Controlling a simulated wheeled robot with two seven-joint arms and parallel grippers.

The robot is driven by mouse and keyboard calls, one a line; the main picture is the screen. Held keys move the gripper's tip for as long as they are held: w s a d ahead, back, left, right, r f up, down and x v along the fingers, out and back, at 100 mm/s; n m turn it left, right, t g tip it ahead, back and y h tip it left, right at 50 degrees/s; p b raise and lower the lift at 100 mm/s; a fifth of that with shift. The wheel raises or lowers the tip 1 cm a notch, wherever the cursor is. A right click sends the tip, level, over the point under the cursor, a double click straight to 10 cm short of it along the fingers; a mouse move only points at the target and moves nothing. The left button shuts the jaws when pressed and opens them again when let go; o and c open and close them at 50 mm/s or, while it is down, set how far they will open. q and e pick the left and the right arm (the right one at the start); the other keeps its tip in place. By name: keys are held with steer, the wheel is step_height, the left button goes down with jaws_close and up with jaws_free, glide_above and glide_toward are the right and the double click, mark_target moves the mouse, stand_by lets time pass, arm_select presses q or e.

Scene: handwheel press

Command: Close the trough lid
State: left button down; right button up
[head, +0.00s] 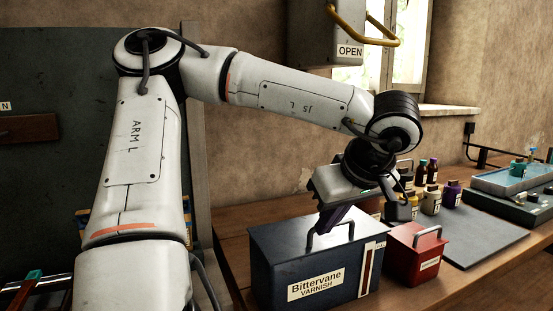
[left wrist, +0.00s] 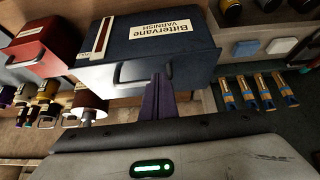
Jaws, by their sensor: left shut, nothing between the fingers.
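A dark blue box (head: 275,258) labelled "Bittervane VARNISH" stands on the wooden bench; I take it for the trough, though no label says so. Its flat top carries a grey bar handle (head: 330,232). The box also shows upside down in the left wrist view (left wrist: 135,42). I cannot tell whether its lid is fully down. My left gripper (head: 328,220) is shut and empty, its dark purple fingers pointing down over the box top, close to the handle. In the left wrist view the fingertips (left wrist: 159,82) overlap the handle's edge; contact is unclear. My right gripper is not in view.
A smaller red box (head: 412,262) with a handle stands right of the blue one. Small bottles (head: 432,172) stand behind it, beside a bare grey mat (head: 485,235). A light-blue tray (head: 510,180) is at far right. A yellow bar handle (head: 365,35) hangs above, by an "OPEN" sign.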

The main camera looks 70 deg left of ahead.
arm_select(q)
steer(key=shift+s+d+f+h, duration=0.15)
steer(key=shift+f, duration=0.3)
steer(key=shift+s+d+f+h, duration=0.1)
steer(key=shift+s+f+h, duration=0.05)
steer(key=shift+f, duration=0.3)
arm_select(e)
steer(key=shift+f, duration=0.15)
arm_select(q)
steer(key=r+p, duration=0.1)
steer(key=a+r+p, duration=0.1)
steer(key=r, duration=0.1)
steer(key=r+p, duration=0.2)
steer(key=shift+w+a+r, duration=0.1)
steer(key=shift+w+a, duration=0.05)
steer(key=shift+w, duration=0.1)
steer(key=d+f+b, duration=0.1)
steer(key=d+b, duration=0.1)
steer(key=d, duration=0.8)
steer(key=shift+w, duration=0.4)
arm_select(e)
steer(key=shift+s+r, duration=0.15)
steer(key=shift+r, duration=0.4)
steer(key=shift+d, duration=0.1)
